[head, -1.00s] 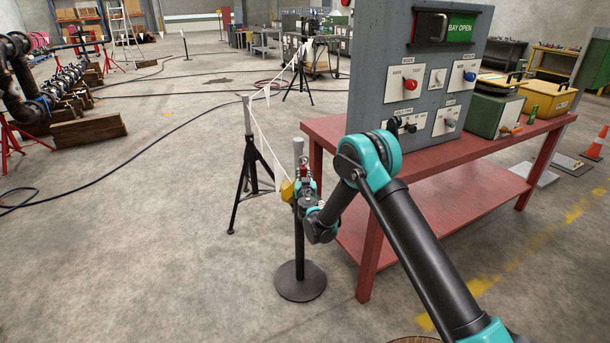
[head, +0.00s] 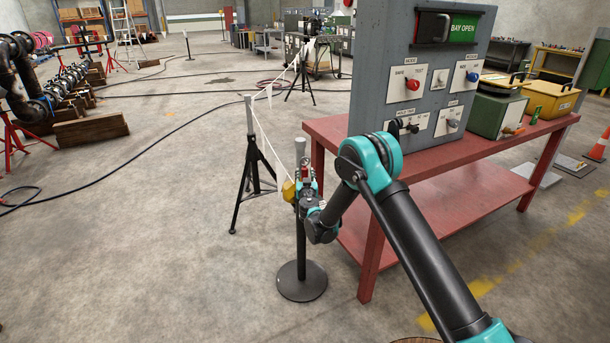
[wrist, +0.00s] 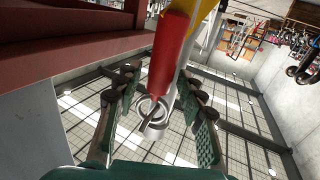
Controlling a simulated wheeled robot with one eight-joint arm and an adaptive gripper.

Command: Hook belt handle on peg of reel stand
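The reel stand (head: 300,240) is a dark post with a pale top on a round base, in the middle of the head view. A yellow part (head: 289,191) sits beside the post, where the white belt (head: 268,150) ends. My gripper (head: 306,184) is at the upper post. In the wrist view its fingers (wrist: 160,85) are spread and apart from the red handle (wrist: 172,50) between them. A metal ring (wrist: 152,108) is at the handle's end, with a short dark rod (wrist: 152,123) at it. I cannot tell whether the ring is around the peg.
A red workbench (head: 440,150) with a grey control panel (head: 400,60) stands just right of the post. A black tripod (head: 251,180) stands to the left. A black cable (head: 100,172) lies on the floor. The floor at front left is clear.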

